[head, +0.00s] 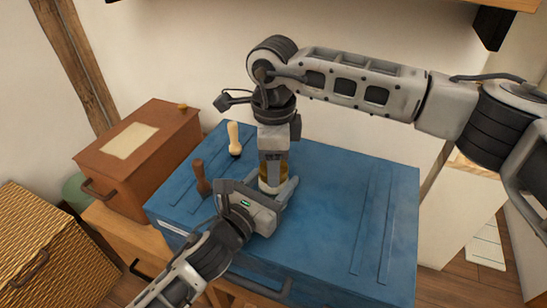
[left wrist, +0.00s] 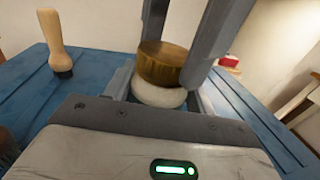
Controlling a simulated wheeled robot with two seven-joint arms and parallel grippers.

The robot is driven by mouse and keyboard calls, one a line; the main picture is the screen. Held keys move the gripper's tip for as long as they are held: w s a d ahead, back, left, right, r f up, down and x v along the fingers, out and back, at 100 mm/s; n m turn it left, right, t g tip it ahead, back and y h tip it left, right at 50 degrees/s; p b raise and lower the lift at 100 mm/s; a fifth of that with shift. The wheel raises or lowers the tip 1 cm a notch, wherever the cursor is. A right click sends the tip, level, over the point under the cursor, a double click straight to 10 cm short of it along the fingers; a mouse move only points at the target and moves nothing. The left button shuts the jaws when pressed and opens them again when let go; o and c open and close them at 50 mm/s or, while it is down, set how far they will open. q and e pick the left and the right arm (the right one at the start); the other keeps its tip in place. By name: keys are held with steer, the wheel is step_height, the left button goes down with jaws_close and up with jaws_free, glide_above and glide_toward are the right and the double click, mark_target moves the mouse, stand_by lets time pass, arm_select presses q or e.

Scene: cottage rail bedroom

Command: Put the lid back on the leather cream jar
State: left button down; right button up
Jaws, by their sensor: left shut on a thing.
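The cream-white jar (head: 267,187) stands on the blue top, its low round body also showing in the left wrist view (left wrist: 158,95). My left gripper (head: 273,186) reaches in from the lower left and is shut on the jar, a finger on either side. The brass-coloured lid (left wrist: 164,63) is right at the jar's top; I cannot tell whether it rests there or is just above. It is partly hidden in the head view (head: 281,171). My right gripper (left wrist: 180,62) comes down from above, with its fingers at the lid's sides, shut on it.
A pale-handled brush (head: 233,136) and a dark brown-handled tool (head: 201,177) stand left of the grippers on the blue top (head: 335,220). A brown box (head: 150,160) and wicker basket (head: 45,240) are further left. The blue top's right side is clear.

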steer(key=c, duration=0.5)
steer(key=o, duration=1.1)
steer(key=shift+o, duration=0.2)
step_height(320, 180, up, 12)
arm_select(q)
steer(key=shift+c, duration=2.2)
jaws_free()
